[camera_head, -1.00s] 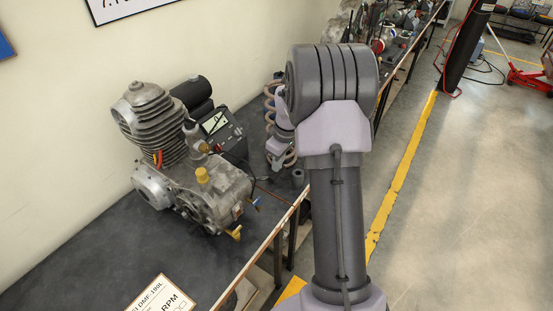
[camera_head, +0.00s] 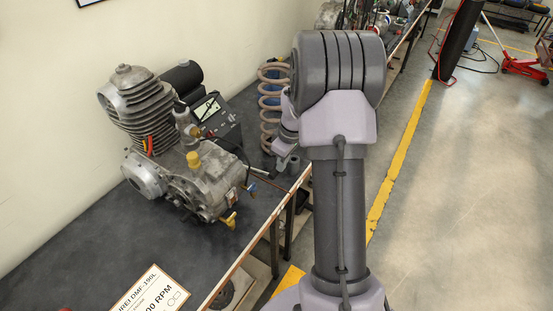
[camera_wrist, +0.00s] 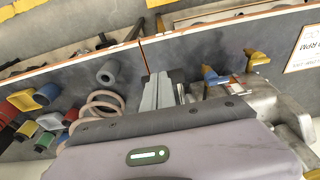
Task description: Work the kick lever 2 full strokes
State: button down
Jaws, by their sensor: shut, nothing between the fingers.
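The engine (camera_head: 165,150) stands on the dark workbench, left of my arm in the head view. It has a finned cylinder, a yellow cap, a yellow-tipped lever (camera_head: 230,218) and a small blue-tipped lever (camera_head: 250,187). In the wrist view the blue (camera_wrist: 212,75) and yellow (camera_wrist: 256,57) tips show to the right of my gripper (camera_wrist: 157,88). My gripper is shut and empty, beside the engine. A short pale metal bar (camera_wrist: 181,92) shows right beside the fingers; I cannot tell whether it is the kick lever or whether they touch. My arm hides part of this area.
A gauge box (camera_head: 212,115) stands behind the engine. A coil spring (camera_head: 270,105) stands near my wrist, with a small grey cylinder (camera_wrist: 108,73) nearby. Coloured parts (camera_wrist: 30,105) lie at left in the wrist view. An RPM placard (camera_head: 150,292) lies at the front.

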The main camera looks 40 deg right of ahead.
notch_tip(320, 180, down, 7)
jog(key=s+b, duration=0.1)
jog(key=b, duration=0.3)
jog(key=shift+s+d, duration=0.25)
dwell(0.9)
